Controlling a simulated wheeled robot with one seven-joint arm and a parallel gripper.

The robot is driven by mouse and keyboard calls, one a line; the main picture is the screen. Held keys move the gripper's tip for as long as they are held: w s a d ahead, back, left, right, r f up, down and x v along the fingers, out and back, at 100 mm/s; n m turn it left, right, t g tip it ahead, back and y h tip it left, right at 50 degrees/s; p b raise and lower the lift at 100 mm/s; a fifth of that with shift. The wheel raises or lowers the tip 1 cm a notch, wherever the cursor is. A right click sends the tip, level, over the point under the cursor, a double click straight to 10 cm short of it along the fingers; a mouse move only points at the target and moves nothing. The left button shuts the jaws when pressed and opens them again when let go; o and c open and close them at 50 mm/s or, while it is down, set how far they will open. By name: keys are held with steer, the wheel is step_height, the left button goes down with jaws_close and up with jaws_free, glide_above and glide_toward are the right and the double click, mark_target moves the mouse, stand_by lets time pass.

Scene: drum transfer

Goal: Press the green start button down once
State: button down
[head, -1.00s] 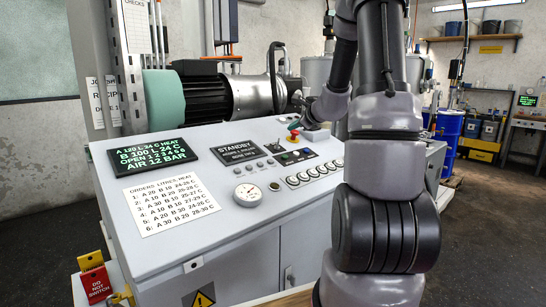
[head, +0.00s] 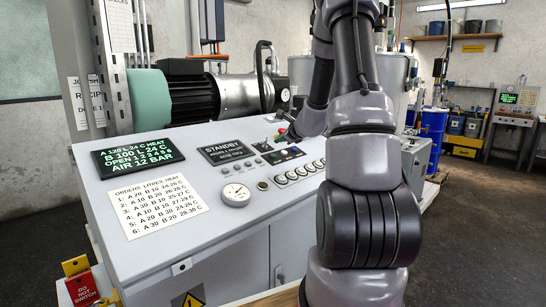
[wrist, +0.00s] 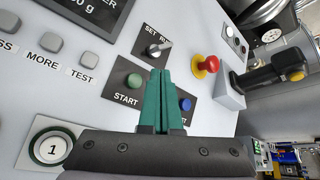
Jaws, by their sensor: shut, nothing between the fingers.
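The green start button (wrist: 134,80) is a round button on a dark plate marked START in the wrist view. My gripper (wrist: 161,72) shows there with its green fingers pressed together and nothing between them. The fingertips appear just right of the start button, beside it in the picture; their height above the panel is hard to tell. A blue button (wrist: 185,104) lies to the right of the fingers, its label partly hidden. In the head view my arm reaches over the console, and the fingers are mostly hidden near the red knob.
A red mushroom knob (wrist: 208,64) on a yellow base and a SET/RUN selector switch (wrist: 158,48) stand up near the fingers. A black handle (wrist: 270,78) is at the right. The console (head: 150,240) carries a gauge (head: 236,194), a STANDBY display (head: 227,150) and several small buttons.

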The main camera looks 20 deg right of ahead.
steer(key=shift+w+a+f, duration=0.1)
steer(key=shift+w+f, duration=0.1)
steer(key=shift+f, duration=0.45)
steer(key=shift+w+a+f, duration=0.1)
steer(key=shift+w+f, duration=0.1)
steer(key=shift+f, duration=0.4)
steer(key=shift+w+f, duration=0.2)
steer(key=shift+f, duration=0.45)
steer(key=shift+f, duration=0.1)
stand_by(0.5)
steer(key=shift+w+f, duration=0.1)
steer(key=shift+f, duration=0.15)
steer(key=shift+w+a+f, duration=0.15)
steer(key=shift+f, duration=0.3)
stand_by(0.7)
steer(key=shift+r, duration=0.1)
steer(key=shift+s+r, duration=0.3)
steer(key=shift+r, duration=0.45)
steer(key=shift+s+d+r, duration=0.15)
steer(key=shift+s+r, duration=0.1)
steer(key=shift+r, duration=0.55)
steer(key=shift+s+d+r, duration=0.1)
steer(key=shift+s+r, duration=0.15)
steer(key=shift+r, duration=0.5)
steer(key=shift+s+d+r, duration=0.15)
steer(key=shift+s+r, duration=0.1)
steer(key=shift+r, duration=0.55)
